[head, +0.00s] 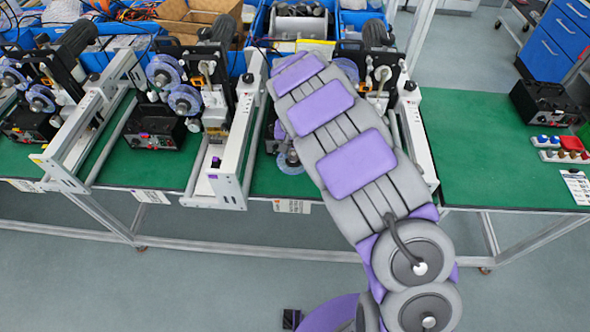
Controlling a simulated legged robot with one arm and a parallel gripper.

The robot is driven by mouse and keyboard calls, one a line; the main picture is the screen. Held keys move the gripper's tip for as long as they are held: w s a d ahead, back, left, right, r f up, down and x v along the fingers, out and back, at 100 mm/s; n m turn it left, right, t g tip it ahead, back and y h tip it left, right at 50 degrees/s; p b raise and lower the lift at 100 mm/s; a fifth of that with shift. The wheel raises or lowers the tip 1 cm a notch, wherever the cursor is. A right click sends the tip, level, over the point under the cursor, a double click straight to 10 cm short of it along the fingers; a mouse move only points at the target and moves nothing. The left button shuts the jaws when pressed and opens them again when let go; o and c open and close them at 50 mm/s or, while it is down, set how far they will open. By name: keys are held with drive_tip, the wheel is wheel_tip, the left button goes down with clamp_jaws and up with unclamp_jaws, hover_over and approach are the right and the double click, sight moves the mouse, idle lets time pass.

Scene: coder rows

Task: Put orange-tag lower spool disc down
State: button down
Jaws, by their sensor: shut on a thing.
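My grey and purple arm reaches up across the third coder machine from the left and hides much of it. My gripper is hidden behind the arm. Part of a pale translucent lower spool disc (289,162) shows at the arm's left edge, low on that machine. I cannot tell whether it is held or resting on the machine. An upper spool disc (347,70) shows partly at the arm's right side.
Two similar coder machines stand left, with spool discs (184,100) (40,98) and white frames (232,150). The green bench (470,150) is clear right of the arm. A black box (545,102) and socket strips (563,156) lie farther right. Blue bins (298,22) line the back.

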sight(289, 161)
drive_tip(key=f, duration=0.2)
drive_tip(key=a+f, duration=0.1)
drive_tip(key=f, duration=0.1)
drive_tip(key=shift+s+a+f+b, duration=0.15)
drive_tip(key=shift+a+f+b, duration=0.05)
drive_tip(key=shift+f+b, duration=0.2)
drive_tip(key=f, duration=0.1)
drive_tip(key=d+f, duration=0.1)
drive_tip(key=f, duration=0.1)
drive_tip(key=d+f+b, duration=0.1)
drive_tip(key=shift+f, duration=0.2)
drive_tip(key=shift+a+f, duration=0.2)
drive_tip(key=shift+a, duration=0.25)
drive_tip(key=c, duration=1.1)
unclamp_jaws()
drive_tip(key=shift+a, duration=0.35)
drive_tip(key=o, duration=0.3)
drive_tip(key=shift+d, duration=0.15)
drive_tip(key=shift+o, duration=0.2)
drive_tip(key=shift+d+r, duration=0.1)
drive_tip(key=shift+d, duration=0.35)
drive_tip(key=shift+a+r, duration=0.15)
drive_tip(key=shift+r, duration=0.2)
wheel_tip(289, 161, up, 11)
drive_tip(key=shift+r+p, duration=0.2)
drive_tip(key=shift+p, duration=0.85)
